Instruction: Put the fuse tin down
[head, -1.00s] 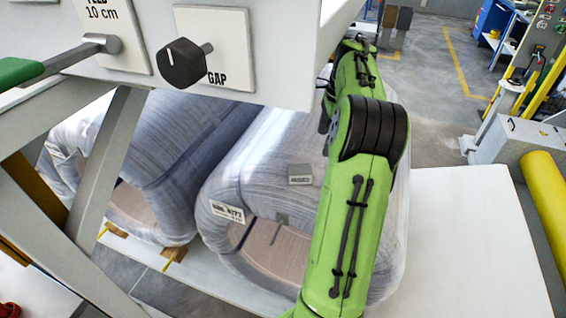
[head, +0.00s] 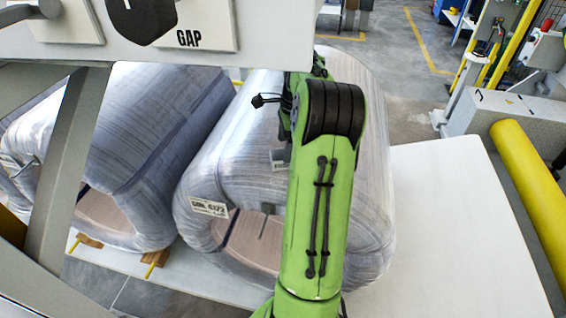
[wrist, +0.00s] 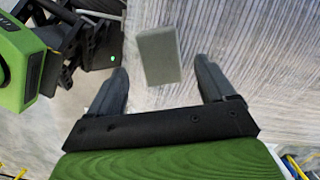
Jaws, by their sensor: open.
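The fuse tin, a small grey box, shows in the wrist view (wrist: 158,55) just beyond my fingertips, in line with the gap between them. My gripper (wrist: 162,72) is open, with its two dark fingers apart and nothing between them. The tin seems to rest on the film-wrapped coil (wrist: 265,60). In the head view, the tin (head: 279,158) is on the right-hand wrapped coil (head: 215,150), partly hidden by my green arm. My fingers are hidden in that view.
A second wrapped coil (head: 150,130) lies to the left. A machine panel marked GAP (head: 200,25) overhangs the front. A white surface (head: 440,220) at the right is clear. A yellow roller (head: 530,180) stands beyond it.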

